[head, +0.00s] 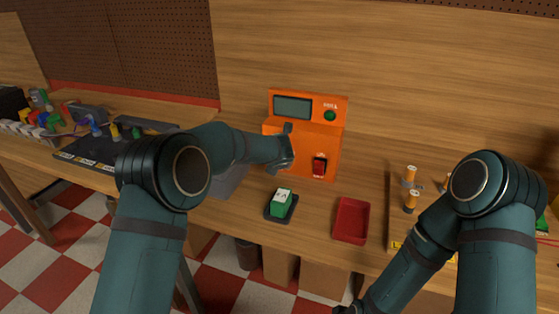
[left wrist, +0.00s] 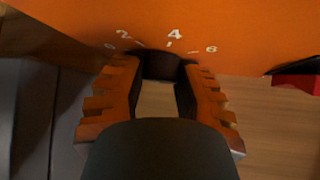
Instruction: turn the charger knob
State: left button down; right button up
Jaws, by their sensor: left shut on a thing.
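The orange charger (head: 304,133) stands on the wooden bench, with a grey display and a green round button on its upper part. My left gripper (head: 288,150) is at its front, left of the red switch (head: 319,167). In the left wrist view, the left gripper (left wrist: 160,88) has its orange ridged fingers shut on the dark charger knob (left wrist: 161,64). White marks 2, 4 and 6 show on the panel above the knob. The knob's pointer cannot be made out. The arm and gripper hide the knob in the head view. My right gripper (head: 346,309) is low at the bottom edge, mostly out of frame.
A green and white block (head: 281,200) sits on a dark pad in front of the charger. A red tray (head: 350,220) lies to its right. Orange-ended cylinders (head: 410,190) stand further right, near my right arm. A dark mat and coloured items lie at the left.

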dwell(0.3)
pick_arm(q)
jog(key=shift+f+m+t+y+b, duration=0.15)
jog(key=shift+m+t+y+b, duration=0.25)
jog(key=shift+m+y+b, duration=0.35)
jog(key=shift+m+t+y+b, duration=0.75)
jog(key=shift+t+y, duration=0.15)
jog(key=shift+y, duration=0.65)
jog(key=c, duration=0.6)
grip_release()
jog(key=v, duration=1.2)
